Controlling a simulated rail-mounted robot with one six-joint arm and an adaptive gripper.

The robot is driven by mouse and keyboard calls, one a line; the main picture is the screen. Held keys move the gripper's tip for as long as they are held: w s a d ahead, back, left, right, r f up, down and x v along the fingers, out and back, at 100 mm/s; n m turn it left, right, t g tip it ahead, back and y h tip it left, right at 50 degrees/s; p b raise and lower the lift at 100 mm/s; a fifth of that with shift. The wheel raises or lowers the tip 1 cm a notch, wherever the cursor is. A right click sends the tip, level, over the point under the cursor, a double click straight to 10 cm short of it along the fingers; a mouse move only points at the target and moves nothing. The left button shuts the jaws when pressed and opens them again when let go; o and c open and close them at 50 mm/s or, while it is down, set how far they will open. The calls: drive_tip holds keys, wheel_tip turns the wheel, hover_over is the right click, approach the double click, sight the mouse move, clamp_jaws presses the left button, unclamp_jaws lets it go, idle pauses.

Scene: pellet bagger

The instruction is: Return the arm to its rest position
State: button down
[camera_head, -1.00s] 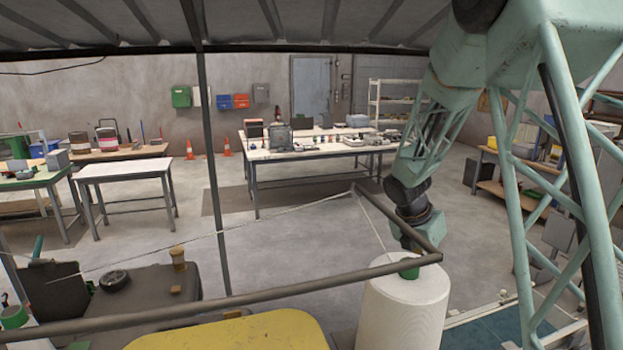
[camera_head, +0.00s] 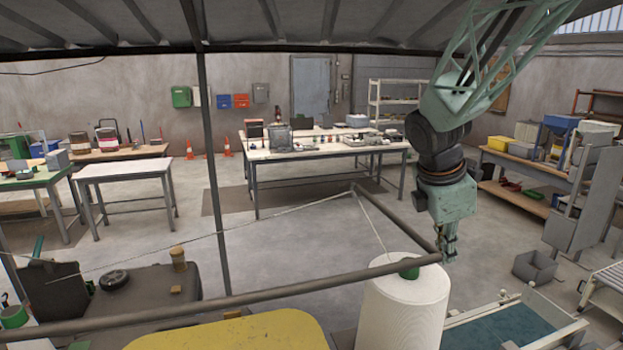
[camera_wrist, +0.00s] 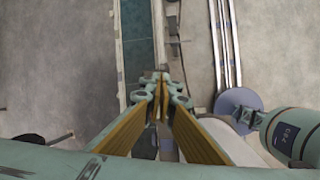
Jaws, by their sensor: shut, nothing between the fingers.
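My gripper (camera_head: 449,250) hangs pointing down at the end of my green arm in the head view, right of the middle. It is close to the end of a dark horizontal bar and above and right of the white spool; whether it touches the bar cannot be told. In the wrist view my gripper (camera_wrist: 163,78) has its fingertips together with nothing between them. Below it in that view lie the grey floor and a long teal belt.
A white thread spool (camera_head: 403,305) with a green core stands below the dark bar frame (camera_head: 300,289). A teal conveyor belt (camera_head: 505,333) lies to its right. A grey bin (camera_head: 534,267) stands on the floor. A long white table (camera_head: 320,148) stands behind.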

drive_tip(key=s+a+r+m+t+y, duration=0.15)
drive_tip(key=s+r+m, duration=0.3)
drive_tip(key=s, duration=0.45)
drive_tip(key=s+a+r+m, duration=0.3)
drive_tip(key=s+r+m, duration=0.15)
drive_tip(key=s, duration=0.55)
drive_tip(key=s+a+r+m+t+y, duration=0.15)
drive_tip(key=s+r+m, duration=0.3)
drive_tip(key=s, duration=0.45)
drive_tip(key=s+a+m, duration=0.5)
drive_tip(key=s, duration=0.7)
drive_tip(key=w+f+g+b, duration=0.1)
drive_tip(key=w+f+b, duration=0.2)
drive_tip(key=f+b, duration=1.9)
wheel_tip(320, 180, down, 4)
drive_tip(key=shift+d+f+g+y, duration=0.1)
drive_tip(key=shift+d+g+y, duration=0.05)
drive_tip(key=shift+g+y, duration=0.15)
